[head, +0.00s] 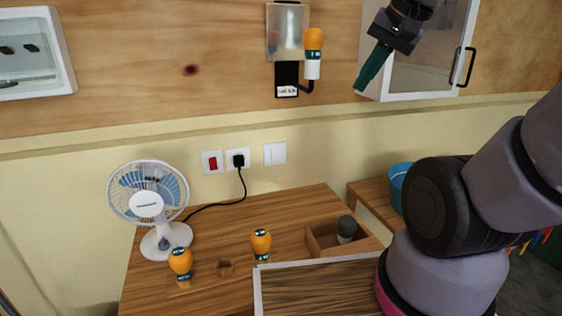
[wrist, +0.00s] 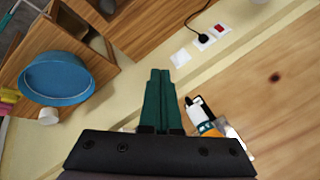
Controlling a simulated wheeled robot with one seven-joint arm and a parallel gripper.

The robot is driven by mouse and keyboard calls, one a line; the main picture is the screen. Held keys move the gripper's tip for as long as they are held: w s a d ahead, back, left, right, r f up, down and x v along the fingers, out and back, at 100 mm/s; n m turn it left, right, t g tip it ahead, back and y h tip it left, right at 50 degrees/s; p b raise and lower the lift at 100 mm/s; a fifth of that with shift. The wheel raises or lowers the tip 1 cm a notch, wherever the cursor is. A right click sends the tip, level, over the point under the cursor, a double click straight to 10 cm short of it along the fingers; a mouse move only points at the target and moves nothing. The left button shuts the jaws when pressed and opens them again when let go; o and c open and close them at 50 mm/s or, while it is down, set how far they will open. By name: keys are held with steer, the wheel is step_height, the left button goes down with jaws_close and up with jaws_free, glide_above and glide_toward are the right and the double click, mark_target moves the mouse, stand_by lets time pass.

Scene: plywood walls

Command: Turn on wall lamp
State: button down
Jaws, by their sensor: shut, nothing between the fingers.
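The wall lamp (head: 287,78) is on the plywood wall at top centre of the head view, with a pale shade (head: 288,33). An orange bulb (head: 313,40) stands upright in its white socket. The lamp is partly hidden behind my gripper in the wrist view (wrist: 207,125). A white wall switch (head: 275,154) is below the lamp; it also shows in the wrist view (wrist: 180,58). Left of it are a socket with a black plug (head: 238,160) and a red switch (head: 212,163). My gripper (head: 362,88) is shut and empty, right of the lamp, its green fingers pointing down.
A white fan (head: 147,205) and two loose orange bulbs (head: 181,262) (head: 261,242) stand on the wooden desk (head: 215,225). An open wooden box (head: 322,243) holds a grey bulb. A glass-fronted cabinet (head: 430,75) is close behind my gripper. A blue bin (wrist: 62,82) is at left in the wrist view.

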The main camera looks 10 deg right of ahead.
steer(key=w+a+f+m+g+y, duration=0.3)
steer(key=w+a+f+m+y, duration=0.15)
steer(key=w+f+m, duration=0.35)
steer(key=w+a+f+m+g+y, duration=0.35)
steer(key=f+m+y, duration=0.25)
steer(key=m, duration=0.4)
steer(key=w+d+f+m+t, duration=0.2)
steer(key=w+f+m+t, duration=0.3)
steer(key=f+m, duration=0.4)
steer(key=w+d+f+m+t, duration=0.3)
steer(key=w+f+m+t, duration=0.2)
steer(key=f+m, duration=0.4)
steer(key=shift+w+d+f+m+y, duration=0.3)
steer(key=shift+w+m, duration=0.35)
steer(key=shift+m, duration=0.45)
steer(key=shift+a, duration=0.1)
glide_toward(273, 161)
steer(key=a, duration=0.4)
steer(key=shift+w+a+f, duration=0.15)
steer(key=shift+w+a, duration=0.1)
steer(key=shift+w, duration=0.55)
steer(key=shift+w+a+f, duration=0.15)
steer(key=shift+w+a, duration=0.1)
steer(key=shift+w, duration=0.55)
